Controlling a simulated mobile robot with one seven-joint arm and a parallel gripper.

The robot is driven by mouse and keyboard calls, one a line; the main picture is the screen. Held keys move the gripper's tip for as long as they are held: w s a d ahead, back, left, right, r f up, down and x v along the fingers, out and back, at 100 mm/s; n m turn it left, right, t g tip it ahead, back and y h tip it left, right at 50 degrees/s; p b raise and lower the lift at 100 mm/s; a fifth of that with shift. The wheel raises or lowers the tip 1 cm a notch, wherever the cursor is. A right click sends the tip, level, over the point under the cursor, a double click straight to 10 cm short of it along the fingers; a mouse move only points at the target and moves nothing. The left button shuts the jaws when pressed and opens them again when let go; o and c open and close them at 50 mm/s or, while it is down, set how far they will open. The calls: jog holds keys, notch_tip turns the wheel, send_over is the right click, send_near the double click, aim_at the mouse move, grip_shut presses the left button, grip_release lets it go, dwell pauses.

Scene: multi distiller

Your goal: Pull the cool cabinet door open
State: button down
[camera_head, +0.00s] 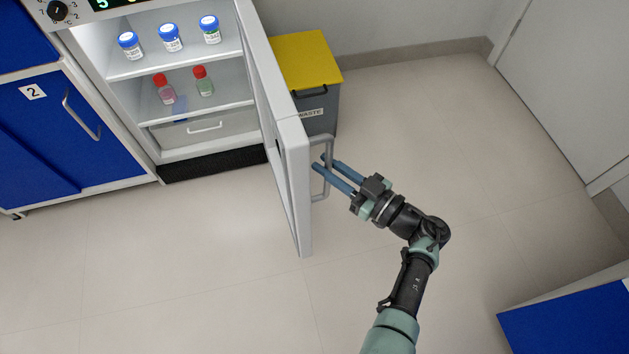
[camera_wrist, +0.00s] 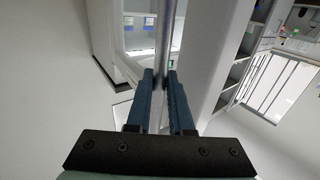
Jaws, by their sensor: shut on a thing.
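The cool cabinet (camera_head: 138,100) stands at the upper left of the head view, its lit inside in plain sight. Its door (camera_head: 300,200) stands wide open, swung out from the right side into the room. The grey bar handle (camera_head: 329,165) is on the door's outer face, to the right. My gripper (camera_head: 320,163) reaches it from the lower right, and its two blue fingers are shut on the handle. In the wrist view the handle (camera_wrist: 166,45) runs between the fingertips (camera_wrist: 159,78).
Blue-capped jars (camera_head: 170,38) and red-capped bottles (camera_head: 163,88) stand on the cabinet shelves. A waste bin with a yellow lid (camera_head: 303,58) stands behind the door. Blue cupboards (camera_head: 60,135) are at the left, a blue unit (camera_head: 570,320) at lower right. The floor between is clear.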

jog(key=shift+w+d+r+n+g+y+b, duration=0.1)
jog(key=shift+w+d+n+g+y+b, duration=0.35)
jog(key=shift+w+d+b, duration=0.55)
jog(key=shift+w+d+r+n+g+y+b, duration=0.15)
jog(key=shift+w+d+n+g+b, duration=0.35)
jog(key=shift+d+b, duration=0.75)
jog(key=shift+w+a, duration=0.15)
jog(key=shift+w, duration=0.05)
jog(key=c, duration=0.8)
grip_release()
jog(key=shift+f, duration=0.1)
jog(key=shift+s, duration=0.1)
jog(key=b+v, duration=0.1)
jog(key=v, duration=1.2)
